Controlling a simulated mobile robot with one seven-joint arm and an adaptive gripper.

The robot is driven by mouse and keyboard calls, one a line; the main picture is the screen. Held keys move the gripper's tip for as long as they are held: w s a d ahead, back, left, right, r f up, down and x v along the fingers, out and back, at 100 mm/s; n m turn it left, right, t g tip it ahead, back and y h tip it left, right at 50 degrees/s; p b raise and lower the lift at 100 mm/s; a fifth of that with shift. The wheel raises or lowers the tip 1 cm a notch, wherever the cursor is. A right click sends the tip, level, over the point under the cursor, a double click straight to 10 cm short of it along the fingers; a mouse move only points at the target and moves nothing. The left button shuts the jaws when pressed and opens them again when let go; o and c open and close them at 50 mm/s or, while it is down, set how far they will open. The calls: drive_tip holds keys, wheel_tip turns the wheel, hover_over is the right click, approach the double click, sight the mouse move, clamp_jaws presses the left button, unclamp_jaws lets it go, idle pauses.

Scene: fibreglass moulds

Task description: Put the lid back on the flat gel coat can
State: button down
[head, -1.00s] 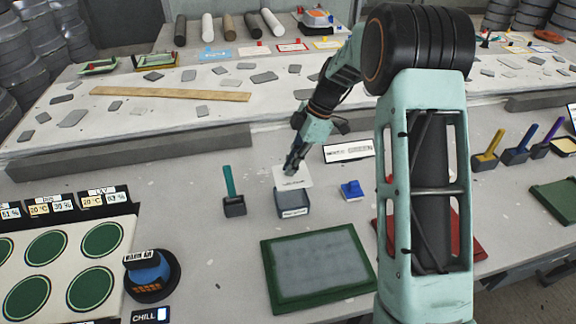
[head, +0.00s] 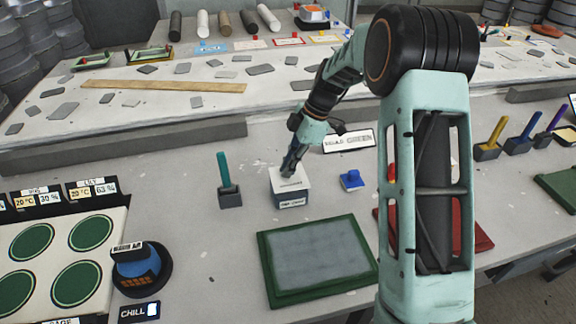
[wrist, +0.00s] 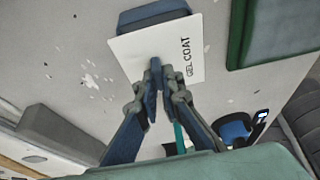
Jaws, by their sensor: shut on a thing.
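The gel coat can (head: 291,201) is a low blue-grey box with a white label on its front, standing on the grey bench. My gripper (head: 289,170) is shut on the flat white lid (head: 291,184), which is printed "GEL COAT" in the wrist view (wrist: 190,35). In the head view the lid covers the can's top. In the wrist view the can (wrist: 152,14) shows past the lid's far edge, so the two look offset. I cannot tell whether the lid touches the rim. The fingertips (wrist: 155,72) meet near the lid's middle.
A teal-handled brush in a dark holder (head: 229,195) stands left of the can, and a small blue block (head: 351,180) lies right. A green-framed tray (head: 264,271) lies in front. A label sign (head: 348,141) stands behind right.

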drive_tip(key=shift+f+b, duration=0.3)
drive_tip(key=shift+f, duration=0.4)
drive_tip(key=shift+f+b, duration=0.4)
drive_tip(key=shift+b, duration=0.35)
idle(0.5)
drive_tip(key=shift+f+b, duration=0.3)
idle(0.4)
drive_tip(key=c, duration=2)
unclamp_jaws()
drive_tip(key=shift+o, duration=0.2)
drive_tip(key=o, duration=0.4)
drive_tip(key=shift+o, duration=0.2)
